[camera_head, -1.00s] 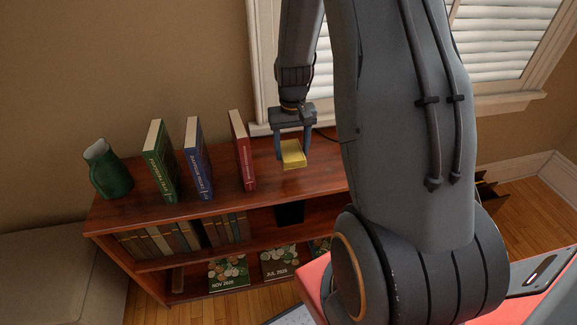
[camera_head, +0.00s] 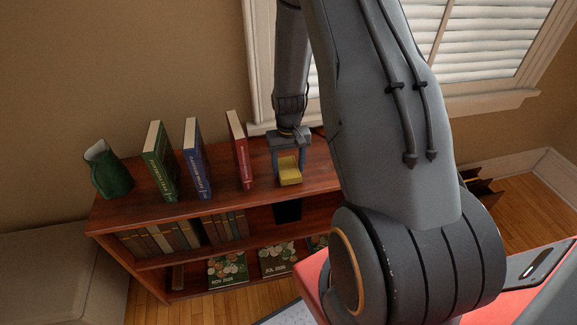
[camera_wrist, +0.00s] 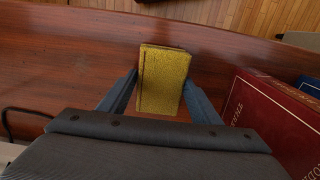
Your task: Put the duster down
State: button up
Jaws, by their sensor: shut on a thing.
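The duster (camera_head: 290,176) is a yellow block held between the two fingers of my gripper (camera_head: 287,164), which is shut on it. It is at or just above the top of the reddish-brown bookcase (camera_head: 224,204), right of the red book (camera_head: 239,150). I cannot tell whether it touches the wood. In the wrist view the duster (camera_wrist: 163,80) sits between the grey fingers, over the shelf top (camera_wrist: 60,62) and close to its front edge.
A green jug (camera_head: 108,170), a green book (camera_head: 160,163) and a blue book (camera_head: 196,160) stand on the left of the top. In the wrist view the red book (camera_wrist: 262,122) is close by on the right. A dark cable (camera_wrist: 14,118) lies at the left.

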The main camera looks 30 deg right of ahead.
aim_at(288, 167)
jog(key=shift+f, duration=0.15)
jog(key=o, duration=1.2)
notch_tip(288, 167, up, 11)
jog(key=b, duration=0.3)
jog(key=s+a+r+n, duration=0.1)
jog(key=s+a+r, duration=0.2)
jog(key=s+a, duration=0.2)
jog(key=s+a+r+n, duration=0.1)
jog(key=s+a+r, duration=0.1)
jog(key=s+a, duration=0.3)
jog(key=s+a+r+n+t, duration=0.1)
jog(key=s+a+r, duration=0.2)
jog(key=s+a, duration=0.2)
jog(key=shift+r, duration=0.35)
